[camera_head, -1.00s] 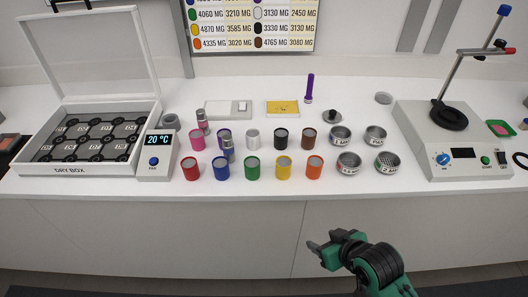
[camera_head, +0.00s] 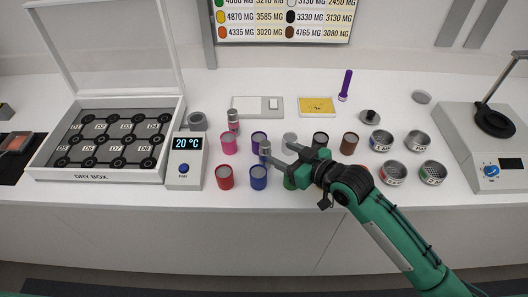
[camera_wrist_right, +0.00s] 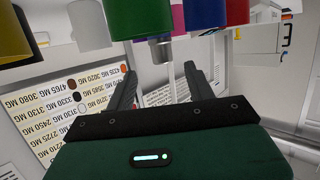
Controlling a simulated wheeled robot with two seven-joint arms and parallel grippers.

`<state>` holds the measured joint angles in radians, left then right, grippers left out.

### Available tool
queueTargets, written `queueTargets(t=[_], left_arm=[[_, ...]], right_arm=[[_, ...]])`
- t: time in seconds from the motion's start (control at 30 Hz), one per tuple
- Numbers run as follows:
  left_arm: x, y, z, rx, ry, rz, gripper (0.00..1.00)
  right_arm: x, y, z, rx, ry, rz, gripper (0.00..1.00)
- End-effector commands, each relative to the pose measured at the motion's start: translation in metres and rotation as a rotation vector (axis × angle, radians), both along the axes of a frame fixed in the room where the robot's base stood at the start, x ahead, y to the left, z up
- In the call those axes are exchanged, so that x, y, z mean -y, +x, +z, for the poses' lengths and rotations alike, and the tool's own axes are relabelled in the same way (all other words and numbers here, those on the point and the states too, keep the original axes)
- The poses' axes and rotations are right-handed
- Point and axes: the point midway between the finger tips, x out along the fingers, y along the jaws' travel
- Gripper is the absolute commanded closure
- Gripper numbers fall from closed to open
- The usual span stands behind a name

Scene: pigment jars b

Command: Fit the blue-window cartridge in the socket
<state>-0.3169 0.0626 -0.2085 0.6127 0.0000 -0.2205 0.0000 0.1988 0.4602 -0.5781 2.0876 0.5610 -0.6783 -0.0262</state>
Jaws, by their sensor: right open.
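A small silver cartridge (camera_head: 265,149) stands between the purple and blue jars in the head view. Another silver cartridge (camera_head: 233,122) stands behind the pink jar. Their window colours are too small to tell apart surely. My right gripper (camera_head: 279,154) is open, its fingers pointing left at the nearer cartridge, with one fingertip beside it. In the right wrist view a silver cylinder (camera_wrist_right: 160,51) shows beyond the open, empty fingers (camera_wrist_right: 160,76). A grey ring-shaped holder (camera_head: 197,121) stands beside the dry box; I cannot tell whether it is the socket. My left gripper is not in view.
Coloured jars crowd the gripper: red (camera_head: 225,177), blue (camera_head: 258,178), purple (camera_head: 259,139), pink (camera_head: 228,145), and a green one (camera_head: 290,183) partly hidden below it. The dry box (camera_head: 108,177) is at left. Sieve tins (camera_head: 393,172) stand right of the arm.

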Motion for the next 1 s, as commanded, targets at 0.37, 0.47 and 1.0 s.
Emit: queueTargets(t=[0.37, 0.47, 1.0], left_arm=[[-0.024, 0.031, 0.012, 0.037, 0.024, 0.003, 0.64], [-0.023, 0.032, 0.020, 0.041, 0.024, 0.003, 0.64], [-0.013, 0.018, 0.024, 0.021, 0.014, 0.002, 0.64]], right_arm=[[-0.024, 0.022, -0.008, -0.002, 0.001, -0.001, 0.46], [-0.034, 0.030, -0.012, -0.004, 0.000, 0.000, 0.46], [-0.053, 0.049, -0.024, -0.001, -0.002, -0.001, 0.50]])
